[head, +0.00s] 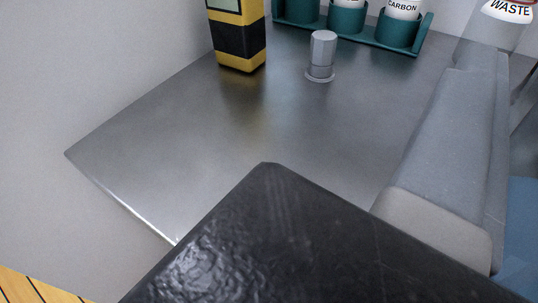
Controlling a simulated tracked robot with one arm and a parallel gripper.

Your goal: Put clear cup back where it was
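I cannot make out a clear cup for certain. A pale, see-through-looking shape (484,42) shows at the upper right, just below a white container marked WASTE (508,10); I cannot tell whether it is the cup. A small grey cylinder (322,55) with a wider foot stands upright on the metal surface (230,135). A long grey part (445,145) on the right and a black block (300,245) in front look like my own body. No fingertips can be made out, so my gripper's state and any grasp are unclear.
A black and yellow box (238,38) stands at the back left. A teal rack (425,38) holds several containers, one marked CARBON (404,7). A pale wall (80,75) bounds the left. The left middle of the metal surface is clear.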

